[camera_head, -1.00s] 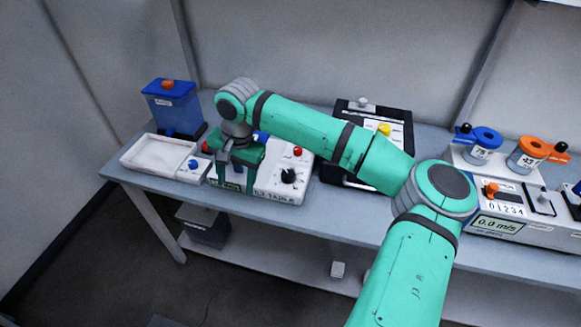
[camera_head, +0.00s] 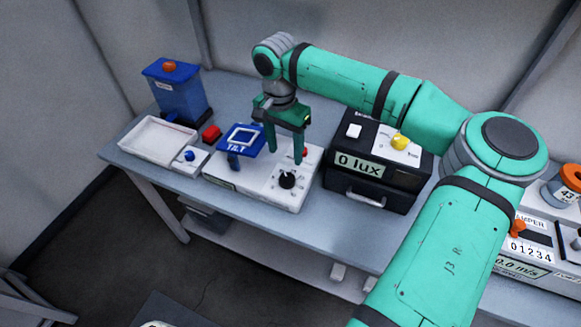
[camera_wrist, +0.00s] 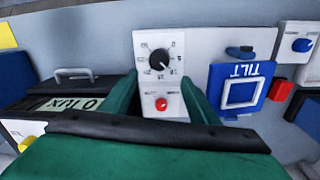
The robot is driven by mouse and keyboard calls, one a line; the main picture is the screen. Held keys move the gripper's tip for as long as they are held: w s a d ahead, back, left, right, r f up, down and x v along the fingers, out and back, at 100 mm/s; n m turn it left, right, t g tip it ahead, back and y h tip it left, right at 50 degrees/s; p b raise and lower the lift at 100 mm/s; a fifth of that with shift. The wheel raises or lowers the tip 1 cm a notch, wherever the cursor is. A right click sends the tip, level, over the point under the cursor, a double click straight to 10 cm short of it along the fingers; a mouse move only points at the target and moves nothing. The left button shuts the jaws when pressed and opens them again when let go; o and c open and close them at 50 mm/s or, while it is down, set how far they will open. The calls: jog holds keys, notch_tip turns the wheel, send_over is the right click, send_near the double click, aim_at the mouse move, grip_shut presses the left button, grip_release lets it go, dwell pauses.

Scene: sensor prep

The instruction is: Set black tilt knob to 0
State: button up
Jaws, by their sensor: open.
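The black tilt knob (camera_head: 287,179) is on the top of the white tilt unit (camera_head: 256,189), near its right end. In the wrist view the knob (camera_wrist: 160,60) sits on a dial with printed marks, and its white pointer line aims toward the lower right of that picture.
A red button (camera_wrist: 161,104) lies near the knob. A blue TILT platform (camera_head: 241,139) stands on the unit's left part. Right is the black lux box (camera_head: 378,192) with a yellow knob. Left are a red block (camera_head: 211,133), a white tray (camera_head: 157,138) and a blue container (camera_head: 178,95).

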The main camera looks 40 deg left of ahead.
aim_at(287, 177)
jog(key=f, duration=0.8)
jog(key=shift+s+d+f, duration=0.1)
jog(key=shift+s+d, duration=0.25)
jog(key=shift+d, duration=0.05)
jog(key=shift+w+f, duration=0.1)
jog(key=shift+f, duration=0.6)
jog(key=shift+c, duration=0.2)
jog(key=c, duration=1)
